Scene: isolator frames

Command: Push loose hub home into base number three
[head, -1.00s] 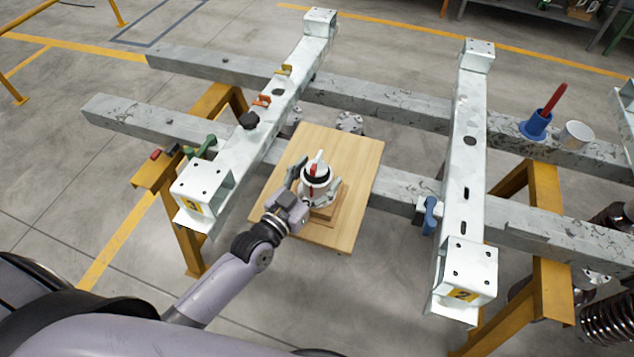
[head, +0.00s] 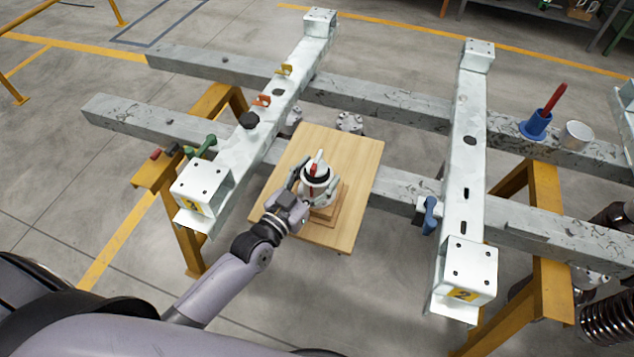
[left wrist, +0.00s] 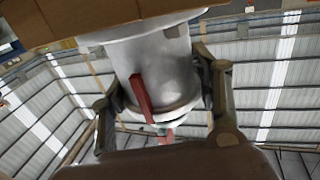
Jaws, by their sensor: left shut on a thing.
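A white round hub (head: 316,176) with a dark ring and a red lever stands upright over the wooden board. My left gripper (head: 308,190) is shut around its side. In the left wrist view the white cylinder (left wrist: 160,70) with a red bar sits between the two fingers. A pale base shows in part beneath the hub, on a wooden block (head: 327,214); the seam between hub and base is hidden, and I cannot read a base number there. My right gripper is not in view.
The wooden board (head: 355,160) lies between two white crossbeams, the left (head: 240,140) and right (head: 468,150), with yellow number labels at their near ends. Clamps and knobs sit on the left one. A blue holder (head: 536,124) and white cup (head: 577,135) stand at right.

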